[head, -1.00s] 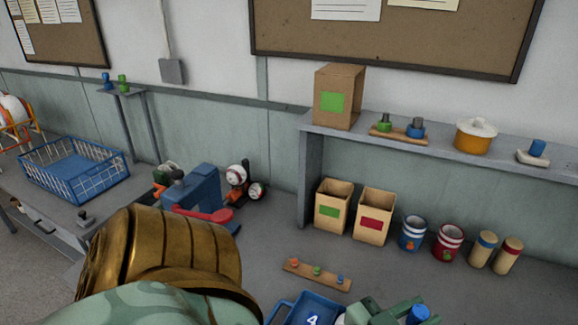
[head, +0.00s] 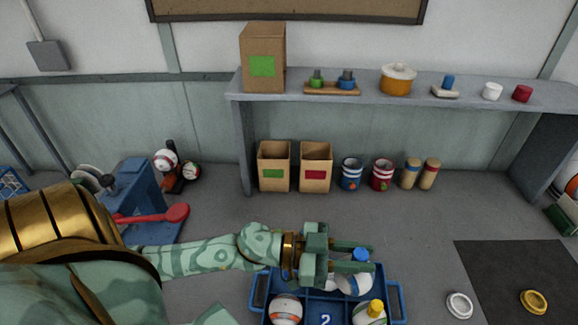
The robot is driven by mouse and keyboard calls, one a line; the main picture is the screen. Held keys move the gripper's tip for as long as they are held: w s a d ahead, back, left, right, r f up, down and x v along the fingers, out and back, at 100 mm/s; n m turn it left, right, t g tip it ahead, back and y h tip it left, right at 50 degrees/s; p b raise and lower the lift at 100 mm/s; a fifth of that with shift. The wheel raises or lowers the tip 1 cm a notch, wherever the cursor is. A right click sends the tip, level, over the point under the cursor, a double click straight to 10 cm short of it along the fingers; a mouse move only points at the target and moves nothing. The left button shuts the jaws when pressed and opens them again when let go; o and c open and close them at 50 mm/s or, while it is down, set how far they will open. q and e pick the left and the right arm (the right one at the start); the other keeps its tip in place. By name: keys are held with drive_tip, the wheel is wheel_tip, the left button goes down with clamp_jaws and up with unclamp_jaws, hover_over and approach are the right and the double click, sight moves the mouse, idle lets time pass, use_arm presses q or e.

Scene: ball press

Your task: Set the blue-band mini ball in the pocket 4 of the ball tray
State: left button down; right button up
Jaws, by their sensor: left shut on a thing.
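My left gripper (head: 352,257) reaches in from the left over the far side of the blue ball tray (head: 398,300). It is shut on the blue-band mini ball (head: 352,284), a white and blue ball with a blue knob on top, partly hidden by the fingers. The ball is over or in the far right part of the tray; I cannot tell if it touches the floor of a pocket. The number 2 shows in a near middle pocket. No number 4 shows; the gripper and ball hide part of the far row. My right gripper is not in view.
In the tray are an orange-band ball (head: 286,310) at near left and a yellow-knobbed ball (head: 369,313) at near right. A blue press with a red lever (head: 160,217) stands left. Cartons and cans line the wall under the shelf (head: 380,97). A dark mat (head: 510,265) lies right.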

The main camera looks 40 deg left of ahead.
use_arm(q)
drive_tip(key=shift+s+a+f+m+g+h, duration=0.1)
drive_tip(key=shift+a+f+m+g+h, duration=0.4)
drive_tip(key=shift+g, duration=0.3)
drive_tip(key=s+a+f+b, duration=0.1)
drive_tip(key=a+f+b, duration=0.5)
drive_tip(key=a+f, duration=0.8)
drive_tip(key=shift+s+a+m+g, duration=0.15)
drive_tip(key=shift+s+m+g, duration=0.05)
drive_tip(key=shift+m+g, duration=0.1)
drive_tip(key=shift+b, duration=0.3)
drive_tip(key=shift+f, duration=0.2)
drive_tip(key=c, duration=1.2)
unclamp_jaws()
drive_tip(key=shift+r, duration=0.1)
